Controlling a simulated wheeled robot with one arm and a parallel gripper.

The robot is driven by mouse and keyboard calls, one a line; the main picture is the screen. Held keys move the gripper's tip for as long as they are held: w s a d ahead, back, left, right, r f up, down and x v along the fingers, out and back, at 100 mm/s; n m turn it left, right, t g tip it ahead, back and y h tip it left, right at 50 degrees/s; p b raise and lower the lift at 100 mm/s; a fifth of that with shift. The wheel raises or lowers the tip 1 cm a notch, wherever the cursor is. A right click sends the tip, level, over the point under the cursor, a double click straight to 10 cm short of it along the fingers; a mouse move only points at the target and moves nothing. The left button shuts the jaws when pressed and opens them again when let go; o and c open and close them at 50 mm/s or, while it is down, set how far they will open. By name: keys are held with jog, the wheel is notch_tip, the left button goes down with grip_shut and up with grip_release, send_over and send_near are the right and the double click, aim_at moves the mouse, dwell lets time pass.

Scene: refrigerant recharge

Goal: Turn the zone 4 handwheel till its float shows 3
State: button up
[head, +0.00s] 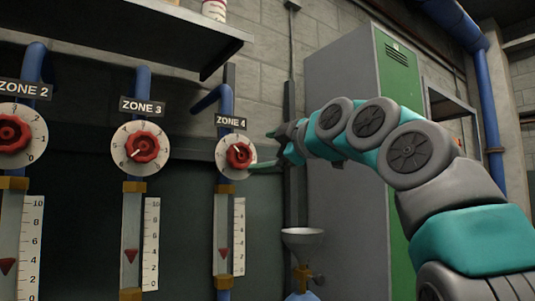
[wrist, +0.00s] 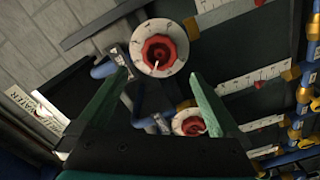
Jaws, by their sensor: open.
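The zone 4 handwheel (head: 239,155) is a red knob on a round white dial under the ZONE 4 label (head: 230,121). Its white pointer slants to the upper left. The red zone 4 float (head: 223,254) sits between 2 and 4 on its white scale (head: 239,235). My gripper (head: 263,150) is open just right of this handwheel, its teal fingers apart. In the wrist view, the same handwheel (wrist: 159,49) lies just beyond and between the fingertips of my open gripper (wrist: 158,76). Nothing is between the fingers. I cannot tell whether they touch the dial.
The zone 3 handwheel (head: 140,147) and zone 2 handwheel (head: 12,133) are to the left; zone 3 also shows in the wrist view (wrist: 189,123). A dark shelf (head: 150,30) hangs above. A funnel (head: 302,237) stands below right, before a grey-green cabinet (head: 345,110).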

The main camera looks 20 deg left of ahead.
aim_at(242, 156)
jog(key=shift+r+p+x, duration=0.1)
jog(key=shift+p+x, duration=1.8)
jog(key=shift+x, duration=0.3)
jog(key=shift+r+p+x, duration=0.15)
jog(key=shift+p+x, duration=1.75)
jog(key=shift+x, duration=0.25)
jog(key=shift+w+a+f, duration=0.15)
jog(key=shift+w+a, duration=0.05)
jog(key=shift+w, duration=0.05)
jog(key=shift+f, duration=0.1)
jog(key=shift+c, duration=0.8)
jog(key=c, duration=1.1)
jog(key=shift+m, duration=0.7)
jog(key=shift+m, duration=0.7)
jog(key=shift+p, duration=0.3)
